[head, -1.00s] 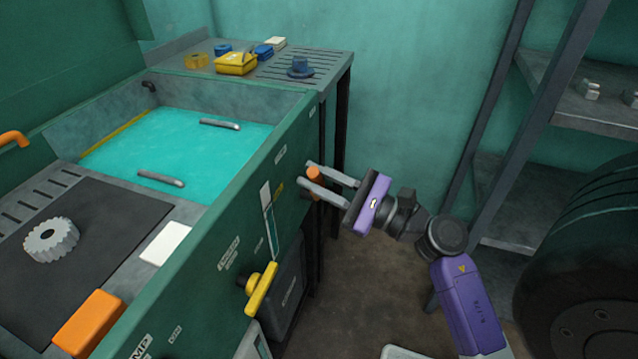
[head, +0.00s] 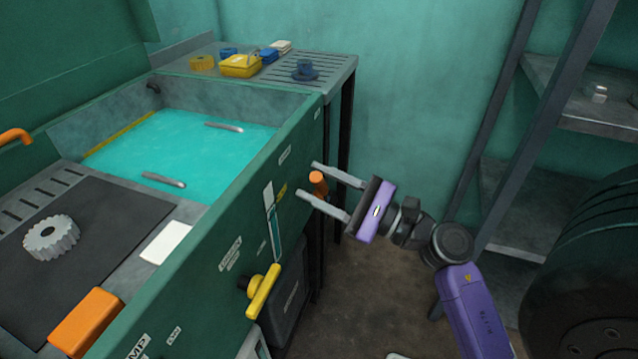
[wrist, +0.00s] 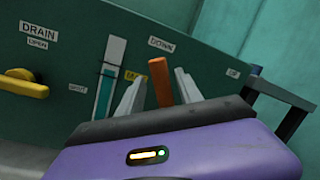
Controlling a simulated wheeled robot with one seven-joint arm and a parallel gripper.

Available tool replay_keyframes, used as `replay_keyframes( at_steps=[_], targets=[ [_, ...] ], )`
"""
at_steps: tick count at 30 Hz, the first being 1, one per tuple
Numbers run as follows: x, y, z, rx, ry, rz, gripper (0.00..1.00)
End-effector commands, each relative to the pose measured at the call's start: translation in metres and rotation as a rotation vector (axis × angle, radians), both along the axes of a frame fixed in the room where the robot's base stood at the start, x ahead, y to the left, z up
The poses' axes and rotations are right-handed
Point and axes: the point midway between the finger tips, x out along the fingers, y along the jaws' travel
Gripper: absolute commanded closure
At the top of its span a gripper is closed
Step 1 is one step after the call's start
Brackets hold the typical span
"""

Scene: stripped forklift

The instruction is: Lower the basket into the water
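The tank's turquoise water (head: 190,148) is at the left of the head view. Two grey bars (head: 163,180), which look like the basket's handles, show at the water surface. The rest of the basket cannot be made out. An orange-handled lever (head: 318,184) sticks out of the tank's green front panel; it also shows in the wrist view (wrist: 160,82) below a DOWN label (wrist: 160,43), with an UP label (wrist: 233,72) to the right. My gripper (head: 307,179) is open, with one finger on each side of the orange handle and gaps beside it.
A yellow DRAIN handle (head: 262,291) is on the same panel, left of my gripper. A level gauge (head: 272,220) is between them. A slatted side table (head: 335,66) with small parts stands behind. Shelving (head: 540,160) and a large tyre (head: 590,260) are at right.

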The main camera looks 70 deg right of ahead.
Motion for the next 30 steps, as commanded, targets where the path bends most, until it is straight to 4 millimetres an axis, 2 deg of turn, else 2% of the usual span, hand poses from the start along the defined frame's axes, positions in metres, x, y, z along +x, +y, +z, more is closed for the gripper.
replay_keyframes(
  at_steps=[7, 15, 21, 30],
  targets=[
    [-0.008, 0.000, -0.002, 0.001, 0.001, -0.003, 0.58],
    [-0.050, 0.003, -0.012, 0.002, 0.004, -0.003, 0.58],
    [-0.072, 0.004, -0.016, 0.001, 0.002, -0.001, 0.58],
    [-0.077, 0.005, -0.016, 0.000, 0.000, 0.000, 0.58]
  ],
)
